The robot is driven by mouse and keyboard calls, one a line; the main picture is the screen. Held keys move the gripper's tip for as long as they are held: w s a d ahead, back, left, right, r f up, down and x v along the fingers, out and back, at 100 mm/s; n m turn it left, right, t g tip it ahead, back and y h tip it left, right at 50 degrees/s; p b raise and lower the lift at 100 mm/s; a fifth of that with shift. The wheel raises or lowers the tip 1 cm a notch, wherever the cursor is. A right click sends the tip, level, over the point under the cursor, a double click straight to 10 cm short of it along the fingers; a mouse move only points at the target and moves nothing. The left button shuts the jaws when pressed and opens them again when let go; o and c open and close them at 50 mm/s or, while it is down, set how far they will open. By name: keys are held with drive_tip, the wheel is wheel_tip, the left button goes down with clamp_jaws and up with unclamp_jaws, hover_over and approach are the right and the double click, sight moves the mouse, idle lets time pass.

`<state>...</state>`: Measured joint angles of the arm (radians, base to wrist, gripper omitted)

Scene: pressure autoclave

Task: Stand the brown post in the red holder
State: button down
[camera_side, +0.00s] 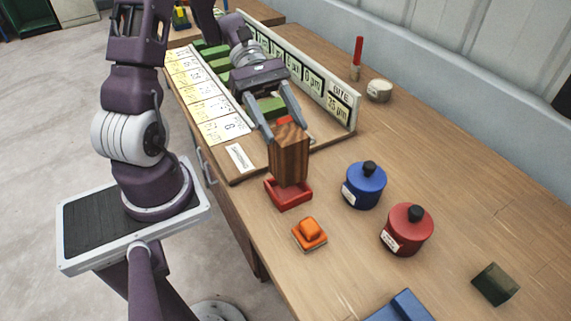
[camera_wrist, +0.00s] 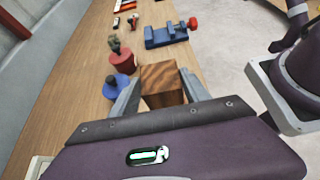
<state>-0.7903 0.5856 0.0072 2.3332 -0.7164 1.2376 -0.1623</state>
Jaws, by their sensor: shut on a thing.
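The brown post (camera_side: 290,158) is a wood-grained block, upright in the side view, with its lower end at the red holder (camera_side: 289,196). The holder is a shallow red square tray near the table's front edge. I cannot tell whether the post's bottom rests on the holder's floor or hovers just inside its rim. My gripper (camera_side: 283,132) is shut on the upper part of the post, one finger on each side. In the wrist view the post (camera_wrist: 162,82) sits between the fingers of my gripper (camera_wrist: 165,98); the holder is hidden there.
An orange block on a small base (camera_side: 310,233) stands just in front of the holder. A blue jar (camera_side: 364,187) and a red jar (camera_side: 408,230) stand to the right. A rack with labelled cards (camera_side: 211,108) lies behind. A blue vise (camera_wrist: 166,36) shows in the wrist view.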

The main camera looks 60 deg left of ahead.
wheel_tip(320, 180, down, 6)
drive_tip(key=shift+r, duration=0.1)
drive_tip(key=c, duration=0.5)
unclamp_jaws()
drive_tip(key=shift+a, duration=0.15)
drive_tip(key=v, duration=1.1)
drive_tip(key=s+d+r+m+t+y, duration=0.2)
drive_tip(key=s+d+r+m+y, duration=0.1)
drive_tip(key=m, duration=0.3)
drive_tip(key=s+d+r+m+t+y, duration=0.1)
drive_tip(key=s+d+r+m+y, duration=0.2)
drive_tip(key=d+r+m+y, duration=0.1)
drive_tip(key=s+d+r+m+t+y, duration=0.2)
drive_tip(key=s+d+r+m+y, duration=0.2)
drive_tip(key=d+m, duration=0.3)
drive_tip(key=shift+s+r+m+t+y, duration=0.1)
drive_tip(key=shift+r+m+t+y, duration=0.2)
drive_tip(key=shift+m+y, duration=0.25)
